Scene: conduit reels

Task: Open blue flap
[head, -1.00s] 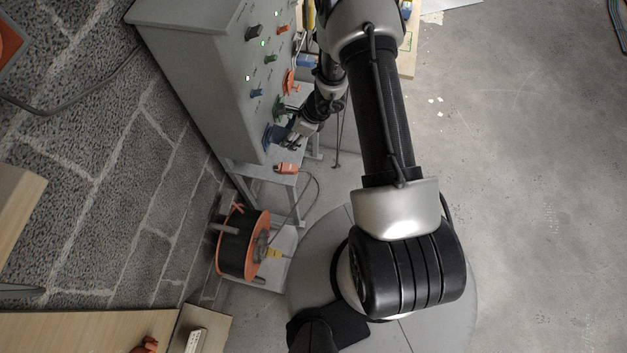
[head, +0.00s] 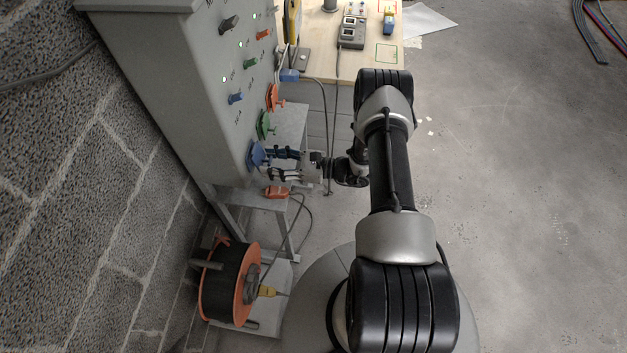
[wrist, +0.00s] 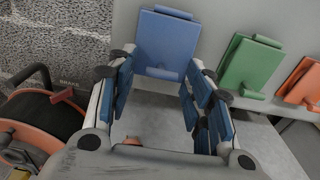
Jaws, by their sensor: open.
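The blue flap (head: 257,154) is the lowest of the row of coloured socket covers on the grey cabinet. In the wrist view the blue flap (wrist: 167,42) faces me, a square plate with a small lip at its bottom edge; it appears closed. My gripper (head: 281,163) is in front of it, pointing left at the cabinet. In the wrist view the open, blue-padded fingers of my gripper (wrist: 160,85) sit left and right of the flap's lower part, with nothing held between them. Whether a finger touches the flap cannot be told.
The green flap (head: 265,125) and the orange flap (head: 274,98) are beside the blue one. An orange plug (head: 277,192) lies on the grey shelf below. A cable reel (head: 229,284) stands lower left.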

